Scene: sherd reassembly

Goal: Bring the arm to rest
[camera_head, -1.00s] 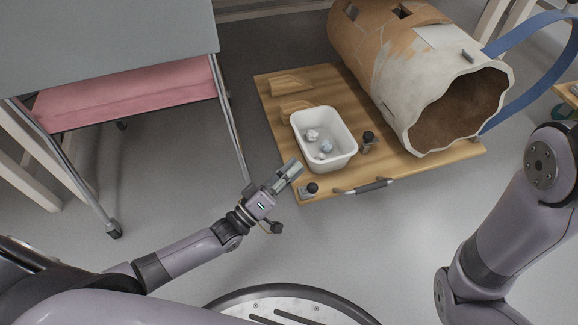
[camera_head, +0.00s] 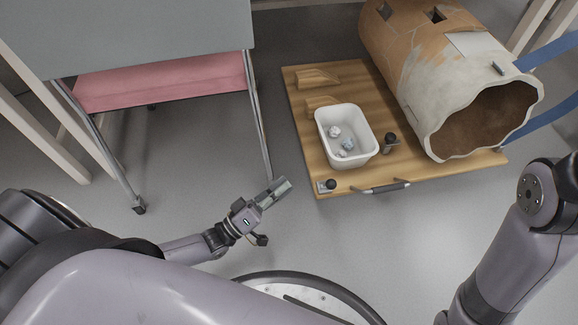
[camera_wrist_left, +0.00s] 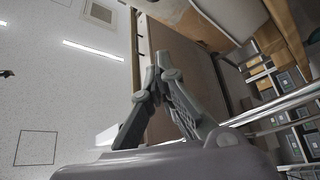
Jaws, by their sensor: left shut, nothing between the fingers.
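My left gripper (camera_head: 282,188) is shut and empty in the head view. It is held over the bare floor, to the left of the wooden board's near left corner and apart from it. In the left wrist view its fingers (camera_wrist_left: 154,72) meet at the tips with nothing between them. My right arm (camera_head: 510,240) shows at the right edge of the head view; its gripper is out of view.
A wooden board (camera_head: 305,130) carries a large broken clay vessel (camera_head: 455,95), a white bin (camera_head: 328,155) with crumpled pieces (camera_head: 346,144), and black knobs. A cart with a pink shelf (camera_head: 165,80) stands at left. Grey floor (camera_head: 200,175) lies between.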

